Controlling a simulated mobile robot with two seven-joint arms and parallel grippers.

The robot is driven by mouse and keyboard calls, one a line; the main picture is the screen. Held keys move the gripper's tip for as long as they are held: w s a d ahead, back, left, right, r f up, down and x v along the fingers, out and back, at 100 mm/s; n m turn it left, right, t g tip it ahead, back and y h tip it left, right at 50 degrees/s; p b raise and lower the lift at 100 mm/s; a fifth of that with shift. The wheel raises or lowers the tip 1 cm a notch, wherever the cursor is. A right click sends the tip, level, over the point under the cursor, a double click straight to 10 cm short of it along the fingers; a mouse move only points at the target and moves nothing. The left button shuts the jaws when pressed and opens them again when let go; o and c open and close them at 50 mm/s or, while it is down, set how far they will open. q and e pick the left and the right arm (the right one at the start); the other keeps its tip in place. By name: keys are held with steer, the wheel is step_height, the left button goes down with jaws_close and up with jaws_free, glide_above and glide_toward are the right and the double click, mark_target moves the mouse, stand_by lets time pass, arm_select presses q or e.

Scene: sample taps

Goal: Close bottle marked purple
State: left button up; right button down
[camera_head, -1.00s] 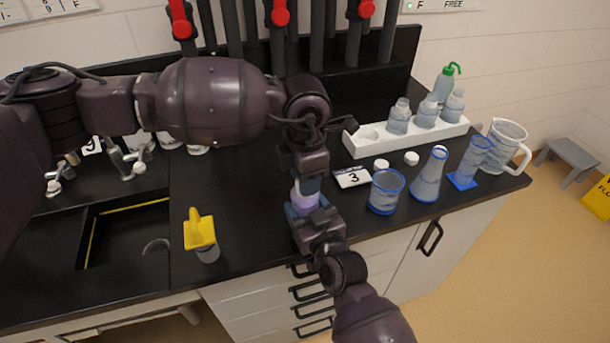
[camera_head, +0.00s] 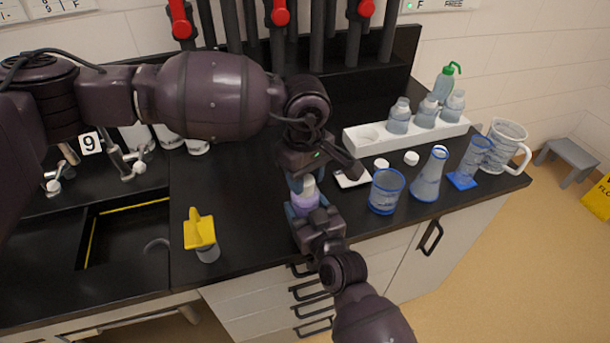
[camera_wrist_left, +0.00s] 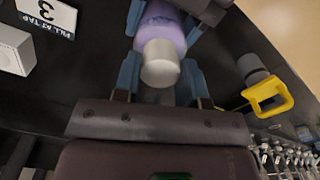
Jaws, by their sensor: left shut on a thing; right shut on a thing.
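The bottle with the purple band (camera_head: 305,202) stands upright near the counter's front edge; it also shows in the left wrist view (camera_wrist_left: 165,22). My right gripper (camera_head: 308,212) is shut around its body from the front. A pale cap (camera_wrist_left: 160,63) sits at the bottle's mouth, in line with it. My left gripper (camera_wrist_left: 160,80) comes from above, its blue fingers on either side of the cap, shut on it. It also shows in the head view (camera_head: 304,183). I cannot tell how tightly the cap is seated.
Right of the bottle are two loose white caps (camera_head: 411,158), a blue-rimmed beaker (camera_head: 386,192) and a flask (camera_head: 430,175). A white rack (camera_head: 358,150) holds several bottles behind. A yellow-handled item (camera_head: 201,232) stands left, beside the sink (camera_head: 118,238). Counter between them is clear.

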arm_select(q)
steer(key=o, duration=1)
steer(key=shift+r, duration=2.25)
